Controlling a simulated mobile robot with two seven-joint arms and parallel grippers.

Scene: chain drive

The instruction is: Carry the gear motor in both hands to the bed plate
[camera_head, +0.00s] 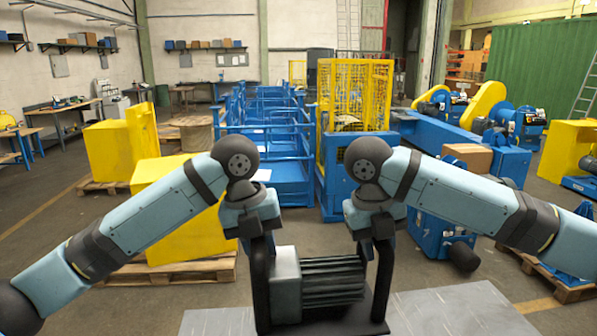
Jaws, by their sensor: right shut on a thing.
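The gear motor (318,281), a grey box with a dark finned body, is low in the centre between two upright black handles on a dark base. My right gripper (378,232) is shut on the right handle of the gear motor. My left gripper (250,232) is at the top of the left handle; its fingers are too hidden to tell whether they are shut. I cannot tell if the base is clear of the surface below. A long blue bed (432,133) at the right back may be the bed plate; I cannot be sure.
Light grey plates (455,311) lie below the motor. A yellow block on a pallet (185,268) is at left. Blue machinery (430,238) stands just behind my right arm. Blue railings (290,180) and a yellow cage (352,92) stand ahead. Some floor is free between them.

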